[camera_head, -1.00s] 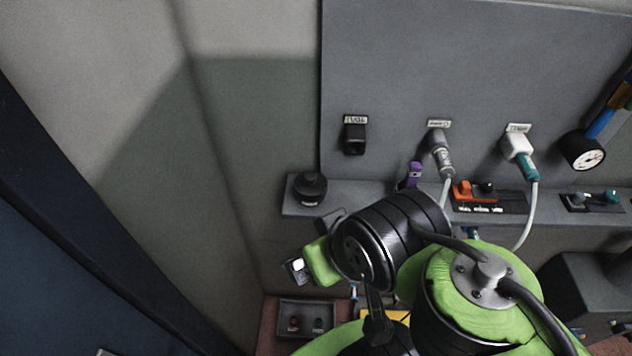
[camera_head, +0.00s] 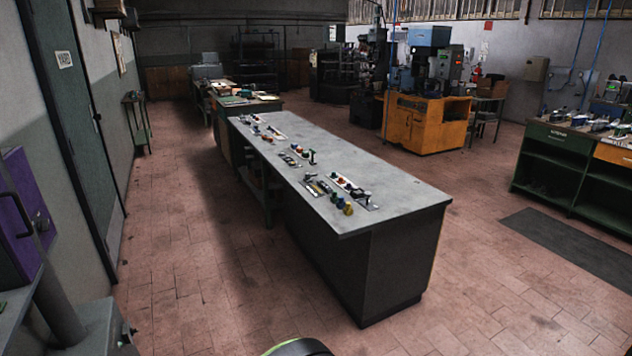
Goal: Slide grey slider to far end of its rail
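I cannot make out a grey slider or its rail in this view. A long bench with a grey top (camera_head: 400,188) stands in the middle of the room. Small controls sit on it in groups, with coloured knobs (camera_head: 343,205) near its front end and more further back; they are too small to tell whether a slider is among them. My gripper is not in view. Only a green and black piece of my own arm shows at the bottom edge.
Open tiled floor (camera_head: 190,240) lies left of the bench and at its front right. A purple cabinet (camera_head: 22,215) and a door (camera_head: 80,130) line the left wall. An orange machine (camera_head: 425,122) stands behind; a green workbench (camera_head: 560,165) and dark mat (camera_head: 575,245) are right.

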